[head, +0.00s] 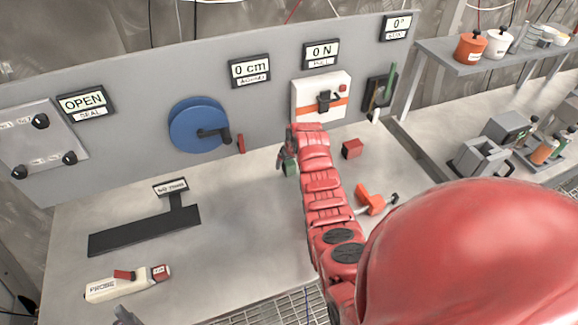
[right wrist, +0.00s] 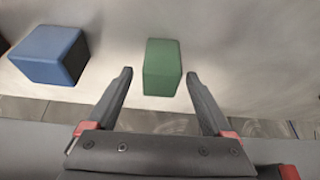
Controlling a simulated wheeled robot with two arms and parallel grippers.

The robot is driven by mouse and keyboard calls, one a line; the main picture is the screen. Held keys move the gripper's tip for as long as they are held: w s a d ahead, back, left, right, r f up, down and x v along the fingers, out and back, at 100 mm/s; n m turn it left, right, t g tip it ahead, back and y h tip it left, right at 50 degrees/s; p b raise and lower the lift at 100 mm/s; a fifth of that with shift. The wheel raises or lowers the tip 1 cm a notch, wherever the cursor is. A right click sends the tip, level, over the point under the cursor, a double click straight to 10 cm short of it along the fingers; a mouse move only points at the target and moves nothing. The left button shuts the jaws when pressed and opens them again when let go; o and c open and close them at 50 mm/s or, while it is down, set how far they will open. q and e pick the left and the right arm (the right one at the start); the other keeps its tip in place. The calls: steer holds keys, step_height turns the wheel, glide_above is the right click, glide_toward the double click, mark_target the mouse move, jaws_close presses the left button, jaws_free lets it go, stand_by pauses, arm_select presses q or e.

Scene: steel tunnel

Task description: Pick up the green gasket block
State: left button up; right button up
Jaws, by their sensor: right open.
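The green gasket block (right wrist: 162,68) stands upright on the bench in the right wrist view. My right gripper (right wrist: 159,74) is open, with one fingertip on each side of the block and a gap showing on both sides. In the head view the green block (head: 290,167) shows only partly at the end of my red right arm, beside the gripper (head: 286,155). The rest of the block is hidden by the gripper and arm there. My left gripper does not show clearly in either view.
A blue block (right wrist: 48,55) lies left of the green one in the right wrist view. A red block (head: 352,149) and an orange-handled tool (head: 370,199) lie right of my arm. The panel with a blue wheel (head: 196,125) stands behind. A probe (head: 128,284) lies front left.

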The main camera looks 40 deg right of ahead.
steer(key=shift+c, duration=0.2)
jaws_close()
stand_by(0.3)
